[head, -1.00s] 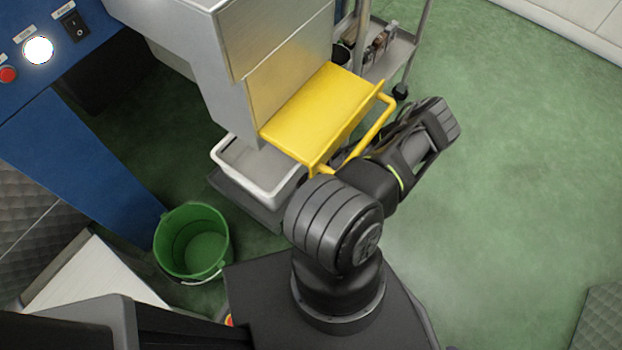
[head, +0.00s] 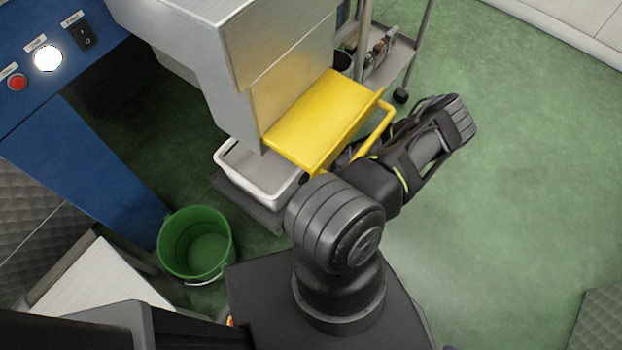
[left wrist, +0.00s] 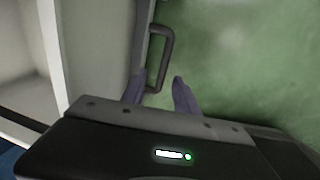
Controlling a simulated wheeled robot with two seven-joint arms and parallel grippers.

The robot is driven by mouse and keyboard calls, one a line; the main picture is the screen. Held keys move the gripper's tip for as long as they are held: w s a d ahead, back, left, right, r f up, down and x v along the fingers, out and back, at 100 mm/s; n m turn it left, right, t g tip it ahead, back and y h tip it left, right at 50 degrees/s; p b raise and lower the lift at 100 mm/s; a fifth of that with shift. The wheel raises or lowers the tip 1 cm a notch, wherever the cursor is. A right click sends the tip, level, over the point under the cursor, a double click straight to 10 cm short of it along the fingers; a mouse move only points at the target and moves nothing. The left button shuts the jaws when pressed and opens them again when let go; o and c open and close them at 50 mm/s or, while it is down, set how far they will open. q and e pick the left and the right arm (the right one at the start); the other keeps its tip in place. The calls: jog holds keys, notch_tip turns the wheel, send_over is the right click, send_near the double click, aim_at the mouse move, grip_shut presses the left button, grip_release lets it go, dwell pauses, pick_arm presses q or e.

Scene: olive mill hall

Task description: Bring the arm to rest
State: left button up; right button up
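My one visible arm stands at the lower middle of the head view, with its elbow reaching up and right beside the yellow panel (head: 320,118) and its yellow handle (head: 378,128). No gripper fingers show in the head view. My right gripper is in neither view.
A grey metal machine (head: 275,75) carries the yellow panel. A white bin (head: 265,188) stands below it, and a green bucket (head: 190,240) is at the left. A blue cabinet (head: 75,150) fills the far left. A trolley (head: 393,60) stands behind.

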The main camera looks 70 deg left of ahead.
pick_arm(q)
notch_tip(320, 180, up, 2)
jog(key=shift+w+d, duration=0.1)
jog(key=shift+d, duration=0.05)
dwell(0.7)
